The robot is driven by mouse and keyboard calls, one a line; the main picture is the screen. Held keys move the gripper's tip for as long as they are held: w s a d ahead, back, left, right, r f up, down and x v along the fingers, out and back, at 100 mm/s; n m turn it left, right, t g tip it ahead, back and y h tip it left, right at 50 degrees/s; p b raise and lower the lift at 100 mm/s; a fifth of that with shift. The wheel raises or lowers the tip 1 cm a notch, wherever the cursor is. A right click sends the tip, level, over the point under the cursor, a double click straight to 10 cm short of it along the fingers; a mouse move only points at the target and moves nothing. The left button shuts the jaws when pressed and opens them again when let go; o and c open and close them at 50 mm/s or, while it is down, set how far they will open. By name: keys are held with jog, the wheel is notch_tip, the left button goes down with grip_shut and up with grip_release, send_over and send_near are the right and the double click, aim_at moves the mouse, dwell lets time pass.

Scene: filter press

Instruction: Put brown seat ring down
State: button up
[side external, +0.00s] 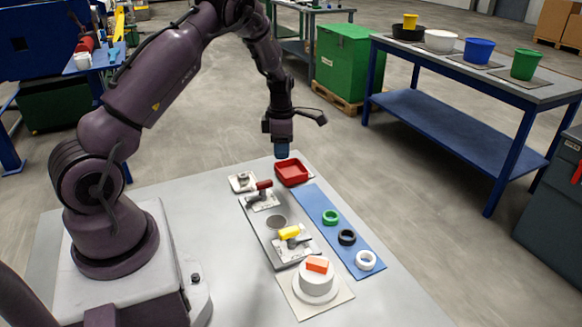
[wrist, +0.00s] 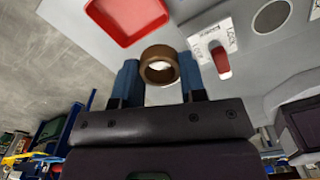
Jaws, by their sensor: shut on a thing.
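The brown seat ring (wrist: 159,54) is between the blue fingertips of my gripper (wrist: 159,74) in the wrist view. My gripper is shut on it, one finger on each side, and the ring's hole faces the camera. In the side view my gripper (side external: 282,152) points down, above the far end of the work area, near the red tray (side external: 304,179). The ring cannot be made out in that view. The red tray also shows in the wrist view (wrist: 127,39), beyond the ring and a little left, apparently empty.
A blue mat (side external: 318,201) bears a green ring (side external: 330,217), a black ring (side external: 347,237) and a white ring (side external: 366,260). Beside it stand a red-handled clamp (side external: 264,186) and a yellow-handled one (side external: 290,233). A white cylinder with an orange block (side external: 317,265) stands nearer.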

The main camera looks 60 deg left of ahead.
send_over(291, 175)
notch_tip(291, 175, down, 5)
jog(key=shift+s+f, duration=0.15)
jog(key=shift+f, duration=1.7)
jog(key=shift+f, duration=0.15)
jog(key=o, duration=0.6)
